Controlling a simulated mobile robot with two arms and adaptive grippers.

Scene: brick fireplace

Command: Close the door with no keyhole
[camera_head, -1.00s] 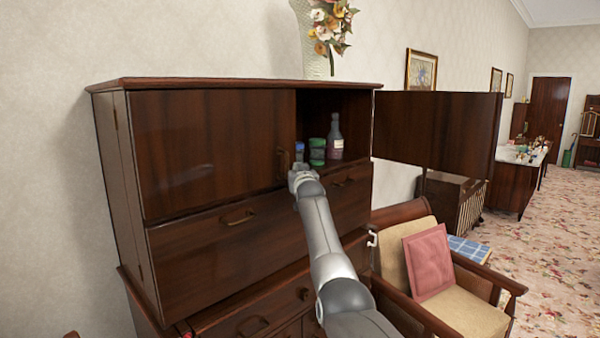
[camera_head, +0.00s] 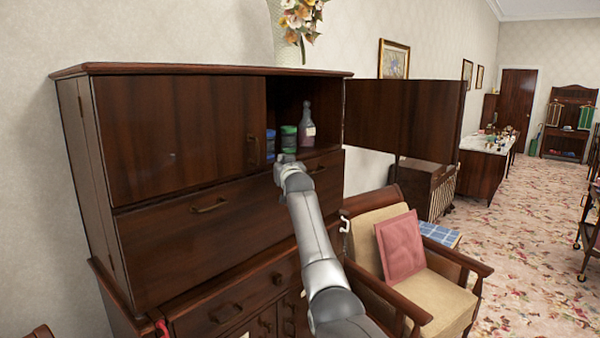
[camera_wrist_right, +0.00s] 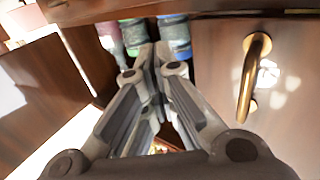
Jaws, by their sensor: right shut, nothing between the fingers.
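A dark wooden cabinet (camera_head: 80,150) stands at the left. Its upper left door (camera_head: 180,130) is shut and has a vertical brass handle, which shows in the right wrist view (camera_wrist_right: 254,75). Its upper right door (camera_head: 405,115) stands wide open, swung out to the right. I cannot make out a keyhole on either door. My right gripper (camera_head: 285,160) is shut and empty, in front of the open compartment's lower edge. In the right wrist view its fingers (camera_wrist_right: 155,55) point toward the jars, apart from the handle. My left gripper is out of view.
Jars (camera_head: 289,138) and a bottle (camera_head: 307,125) stand in the open compartment. A vase of flowers (camera_head: 290,30) is on top of the cabinet. An armchair with a pink cushion (camera_head: 400,245) stands below the open door. Carpet (camera_head: 530,250) is free at the right.

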